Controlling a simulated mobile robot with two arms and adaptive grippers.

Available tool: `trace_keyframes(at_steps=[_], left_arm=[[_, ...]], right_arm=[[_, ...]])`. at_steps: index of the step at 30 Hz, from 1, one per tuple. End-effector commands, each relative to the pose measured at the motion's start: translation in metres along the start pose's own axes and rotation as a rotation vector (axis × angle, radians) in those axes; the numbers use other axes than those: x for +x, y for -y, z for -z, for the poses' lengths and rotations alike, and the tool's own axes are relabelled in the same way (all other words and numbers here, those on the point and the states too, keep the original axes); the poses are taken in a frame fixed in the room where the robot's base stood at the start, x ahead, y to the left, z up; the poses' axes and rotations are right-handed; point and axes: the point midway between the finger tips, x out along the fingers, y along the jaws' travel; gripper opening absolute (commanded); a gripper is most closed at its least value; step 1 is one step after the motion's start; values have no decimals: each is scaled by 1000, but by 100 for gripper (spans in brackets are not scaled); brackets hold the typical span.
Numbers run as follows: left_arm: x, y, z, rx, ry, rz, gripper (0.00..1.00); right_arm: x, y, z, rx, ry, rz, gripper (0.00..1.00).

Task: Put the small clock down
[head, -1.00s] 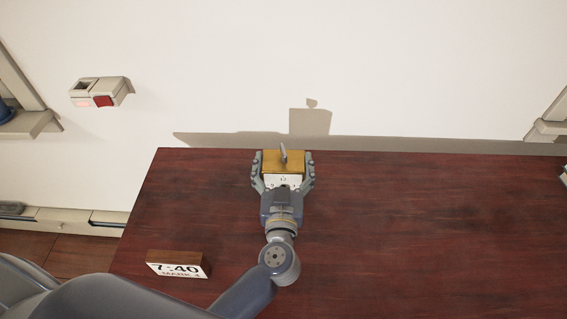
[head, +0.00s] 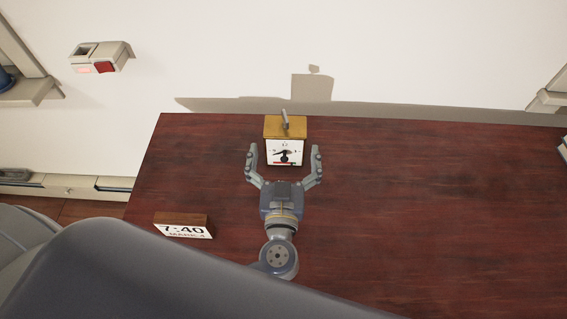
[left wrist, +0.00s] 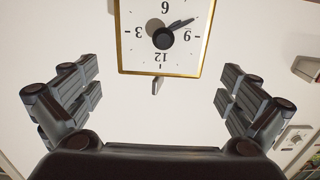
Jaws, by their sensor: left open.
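The small clock (head: 285,151) is a box with a white dial, a wooden top and a grey knob. It stands upright on the dark red table near its back edge. In the left wrist view the clock (left wrist: 187,55) shows upside down with a gold rim. My left gripper (head: 284,157) is open, its fingers spread apart to either side of the clock's front. In the left wrist view the fingers (left wrist: 162,92) are clear of the clock, with nothing between them. My right gripper is not in view.
A wooden block sign (head: 184,229) reading 7:40 lies at the table's left front. The table (head: 430,210) is bare to the right. A white wall stands behind, with a box with a red switch (head: 104,67) on it at the upper left.

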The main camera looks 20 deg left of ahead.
Motion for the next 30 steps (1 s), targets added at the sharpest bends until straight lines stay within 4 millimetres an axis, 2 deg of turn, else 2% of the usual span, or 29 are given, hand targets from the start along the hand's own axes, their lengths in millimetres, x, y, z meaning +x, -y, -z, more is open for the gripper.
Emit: trace_keyframes(at_steps=[3, 9, 30], left_arm=[[-25, 0, 1, 1, 4, -1, 100], [-48, 0, 0, 1, 1, 1, 100], [-53, 0, 0, 0, -1, 1, 100]], right_arm=[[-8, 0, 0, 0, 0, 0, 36], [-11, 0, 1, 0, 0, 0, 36], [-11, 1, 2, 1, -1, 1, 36]])
